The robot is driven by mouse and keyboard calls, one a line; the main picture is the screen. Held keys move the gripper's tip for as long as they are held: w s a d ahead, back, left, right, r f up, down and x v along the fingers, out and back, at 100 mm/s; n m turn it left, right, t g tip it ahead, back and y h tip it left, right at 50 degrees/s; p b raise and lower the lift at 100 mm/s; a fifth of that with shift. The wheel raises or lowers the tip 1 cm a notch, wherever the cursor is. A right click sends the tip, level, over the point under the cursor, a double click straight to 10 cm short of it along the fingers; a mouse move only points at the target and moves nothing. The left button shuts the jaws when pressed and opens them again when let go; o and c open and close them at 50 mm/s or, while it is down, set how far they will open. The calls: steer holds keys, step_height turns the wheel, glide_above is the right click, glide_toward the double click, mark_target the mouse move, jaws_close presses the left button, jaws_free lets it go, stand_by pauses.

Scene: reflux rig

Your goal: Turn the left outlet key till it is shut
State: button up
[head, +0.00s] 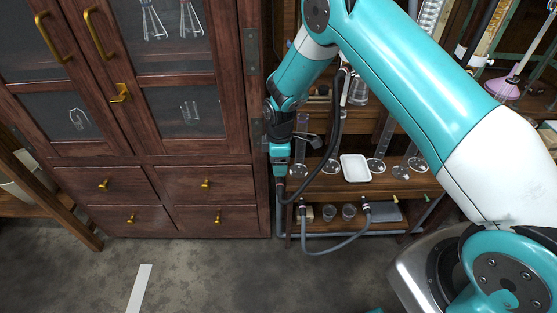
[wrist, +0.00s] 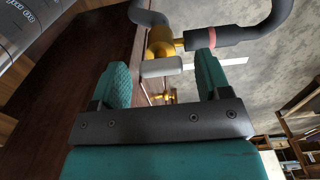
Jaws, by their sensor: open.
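The outlet key is a short pale grey bar (wrist: 161,67) on a brass valve (wrist: 160,42), seen in the wrist view. A dark hose (wrist: 230,35) with a red band joins the valve's right side. My gripper (wrist: 161,68) is open, with its teal fingers on either side of the key. The key seems to lie between the fingertips, with gaps at both sides; contact cannot be told. In the head view my gripper (head: 281,168) points down beside the cabinet's right edge and hides the key there.
A wooden cabinet (head: 160,172) stands close on the left. A shelf rig holds a white tray (head: 355,168) and glass cylinders (head: 376,166). A grey hose (head: 335,247) loops in front of the lower shelf. The floor (head: 200,270) in front is mostly clear.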

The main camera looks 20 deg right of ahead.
steer(key=c, duration=0.9)
steer(key=shift+a, duration=0.1)
steer(key=shift+m, duration=0.3)
steer(key=m, duration=0.3)
steer(key=shift+r+m, duration=0.1)
steer(key=shift+m, duration=0.3)
steer(key=m, duration=0.4)
steer(key=shift+w+m+p, duration=0.1)
steer(key=shift+m+p, duration=0.2)
steer(key=m, duration=0.9)
steer(key=shift+m, duration=0.3)
